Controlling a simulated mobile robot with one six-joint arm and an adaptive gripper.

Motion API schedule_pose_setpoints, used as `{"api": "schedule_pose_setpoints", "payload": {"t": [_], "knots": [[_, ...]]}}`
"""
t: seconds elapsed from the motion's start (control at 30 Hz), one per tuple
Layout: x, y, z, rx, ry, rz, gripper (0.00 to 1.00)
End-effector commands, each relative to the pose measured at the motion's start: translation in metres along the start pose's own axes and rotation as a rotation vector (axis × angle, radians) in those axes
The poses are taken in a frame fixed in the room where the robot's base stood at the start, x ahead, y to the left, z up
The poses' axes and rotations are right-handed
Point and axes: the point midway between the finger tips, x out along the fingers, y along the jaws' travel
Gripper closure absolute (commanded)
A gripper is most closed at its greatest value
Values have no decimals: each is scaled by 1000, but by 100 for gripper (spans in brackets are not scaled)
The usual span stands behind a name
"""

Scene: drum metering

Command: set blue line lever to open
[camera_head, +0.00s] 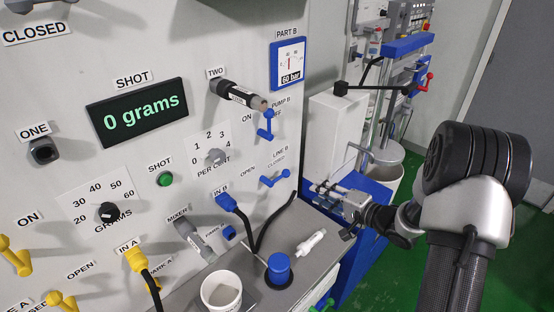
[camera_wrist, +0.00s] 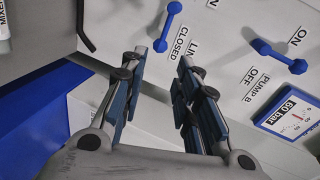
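The blue LINE B lever (camera_head: 274,179) is on the panel below its CLOSED label, with OPEN marked to its left. It lies nearly level, its right end slightly raised toward the CLOSED side. In the wrist view the lever (camera_wrist: 168,27) shows at the top, beyond the fingertips and beside the CLOSED label. My gripper (camera_head: 322,190) is to the right of the lever, in front of the panel's right edge, apart from it. In the wrist view my gripper (camera_wrist: 164,62) is open, with nothing between its fingers.
The blue PUMP B lever (camera_head: 266,125) is above LINE B, and the PART B gauge (camera_head: 289,63) above that. A blue plug with a black cable (camera_head: 240,218) is to the lower left. A grey shelf (camera_head: 305,215) below holds a white cup (camera_head: 222,291) and a blue-capped item (camera_head: 279,268).

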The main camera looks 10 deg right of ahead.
Motion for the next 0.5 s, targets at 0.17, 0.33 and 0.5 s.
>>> {"api": "schedule_pose_setpoints", "payload": {"t": [0.17,0.33,0.5], "knots": [[-1,7,10,97,-57,-55,71],[18,7,13,99,-62,-58,71],[54,6,15,97,-62,-58,71]]}}
